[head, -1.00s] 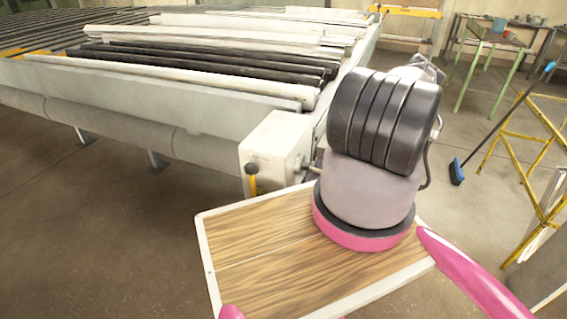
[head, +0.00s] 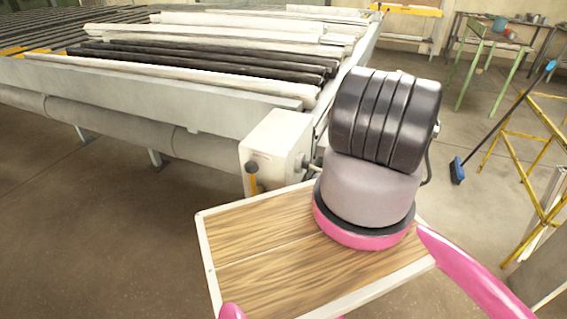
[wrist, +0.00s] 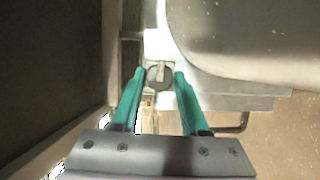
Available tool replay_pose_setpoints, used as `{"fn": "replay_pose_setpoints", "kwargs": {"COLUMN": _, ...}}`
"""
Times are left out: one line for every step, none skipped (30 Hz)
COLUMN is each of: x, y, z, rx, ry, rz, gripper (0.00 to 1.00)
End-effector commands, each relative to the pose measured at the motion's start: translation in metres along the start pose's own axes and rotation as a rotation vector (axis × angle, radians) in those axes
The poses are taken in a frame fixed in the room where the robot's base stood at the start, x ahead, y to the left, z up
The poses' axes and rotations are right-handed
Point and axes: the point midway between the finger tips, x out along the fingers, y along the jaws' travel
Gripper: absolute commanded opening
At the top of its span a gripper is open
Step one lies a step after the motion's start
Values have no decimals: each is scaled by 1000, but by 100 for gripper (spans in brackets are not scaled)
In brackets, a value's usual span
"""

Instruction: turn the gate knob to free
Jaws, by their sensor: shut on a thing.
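The gate knob (wrist: 153,82) shows in the wrist view as a small round grey disc with a pale raised bar across it. My gripper (wrist: 160,78) has its two teal fingers shut on it, one at each side. The bar points nearly straight up in the wrist view. In the head view, my arm hides the gripper, and a short grey shaft shows at the right side of a pale box (head: 278,140). A yellow and dark lever or marker (head: 252,178) is on the box's front left corner.
A long conveyor bench with pale and black profiles (head: 210,62) stretches away behind the box. A yellow stand (head: 535,125) and a blue broom (head: 457,171) stand at the right. Open floor lies at the lower left.

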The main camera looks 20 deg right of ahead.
Motion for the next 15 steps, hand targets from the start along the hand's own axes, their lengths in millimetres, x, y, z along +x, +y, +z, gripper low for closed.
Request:
{"fn": "replay_pose_setpoints", "kwargs": {"x": 0, "y": -1, "z": 0, "rx": -11, "ry": 1, "rz": 3, "gripper": 0}}
{"fn": "replay_pose_setpoints", "kwargs": {"x": 0, "y": -1, "z": 0, "rx": -18, "ry": 1, "rz": 6, "gripper": 0}}
{"fn": "replay_pose_setpoints", "kwargs": {"x": 0, "y": -1, "z": 0, "rx": -27, "ry": 1, "rz": 9, "gripper": 0}}
{"fn": "replay_pose_setpoints", "kwargs": {"x": 0, "y": -1, "z": 0, "rx": -32, "ry": 1, "rz": 11, "gripper": 0}}
{"fn": "replay_pose_setpoints", "kwargs": {"x": 0, "y": -1, "z": 0, "rx": -36, "ry": 1, "rz": 13, "gripper": 0}}
{"fn": "replay_pose_setpoints", "kwargs": {"x": 0, "y": -1, "z": 0, "rx": -40, "ry": 1, "rz": 14, "gripper": 0}}
{"fn": "replay_pose_setpoints", "kwargs": {"x": 0, "y": -1, "z": 0, "rx": -42, "ry": 1, "rz": 15, "gripper": 0}}
{"fn": "replay_pose_setpoints", "kwargs": {"x": 0, "y": -1, "z": 0, "rx": -44, "ry": 1, "rz": 16, "gripper": 0}}
{"fn": "replay_pose_setpoints", "kwargs": {"x": 0, "y": -1, "z": 0, "rx": -45, "ry": 1, "rz": 17, "gripper": 0}}
{"fn": "replay_pose_setpoints", "kwargs": {"x": 0, "y": -1, "z": 0, "rx": -46, "ry": 1, "rz": 17, "gripper": 0}}
{"fn": "replay_pose_setpoints", "kwargs": {"x": 0, "y": -1, "z": 0, "rx": -46, "ry": 1, "rz": 17, "gripper": 0}}
{"fn": "replay_pose_setpoints", "kwargs": {"x": 0, "y": -1, "z": 0, "rx": -46, "ry": 1, "rz": 17, "gripper": 0}}
{"fn": "replay_pose_setpoints", "kwargs": {"x": 0, "y": -1, "z": 0, "rx": -46, "ry": 1, "rz": 17, "gripper": 0}}
{"fn": "replay_pose_setpoints", "kwargs": {"x": 0, "y": -1, "z": 0, "rx": -46, "ry": 1, "rz": 17, "gripper": 0}}
{"fn": "replay_pose_setpoints", "kwargs": {"x": 0, "y": -1, "z": 0, "rx": -46, "ry": 1, "rz": 17, "gripper": 0}}
